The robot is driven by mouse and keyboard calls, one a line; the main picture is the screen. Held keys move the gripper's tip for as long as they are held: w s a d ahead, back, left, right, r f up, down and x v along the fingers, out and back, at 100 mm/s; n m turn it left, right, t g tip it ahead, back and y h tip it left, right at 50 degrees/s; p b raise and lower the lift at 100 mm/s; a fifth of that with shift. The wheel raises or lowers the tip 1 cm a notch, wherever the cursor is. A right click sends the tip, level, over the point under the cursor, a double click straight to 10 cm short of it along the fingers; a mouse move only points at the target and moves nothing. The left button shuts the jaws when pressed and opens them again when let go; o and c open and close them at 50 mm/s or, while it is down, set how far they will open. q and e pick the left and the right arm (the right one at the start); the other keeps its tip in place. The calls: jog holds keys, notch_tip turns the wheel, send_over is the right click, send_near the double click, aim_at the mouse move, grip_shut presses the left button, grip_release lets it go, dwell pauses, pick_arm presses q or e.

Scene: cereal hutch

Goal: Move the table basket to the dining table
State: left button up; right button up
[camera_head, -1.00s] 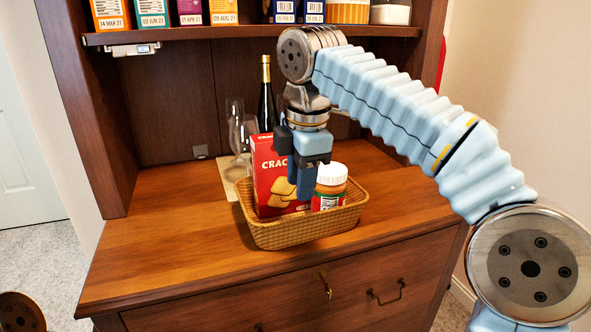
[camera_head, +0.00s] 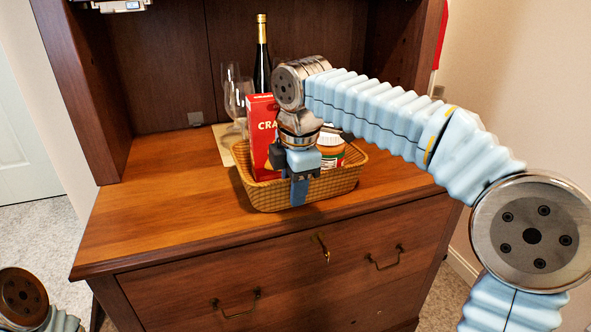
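The wicker basket (camera_head: 335,187) stands on the wooden hutch counter. It holds a red cracker box (camera_head: 262,130) at its left and a white-lidded jar (camera_head: 331,150) partly hidden behind my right gripper. My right gripper (camera_head: 299,186) points down at the basket's front rim, with a blue finger in front of the wicker wall. The other finger is mostly hidden, so I cannot tell whether the rim is held. Only a part of my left arm shows at the bottom left corner; its gripper is out of view. No dining table is in view.
A dark bottle (camera_head: 262,60) and clear glasses (camera_head: 238,98) stand behind the basket. The counter (camera_head: 150,215) is clear to the left. Below are drawers with handles and a key (camera_head: 323,248). Hutch side walls flank the counter.

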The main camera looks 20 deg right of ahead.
jog(key=shift+w+f, duration=0.2)
jog(key=shift+f, duration=0.95)
jog(key=shift+c, duration=0.3)
grip_shut()
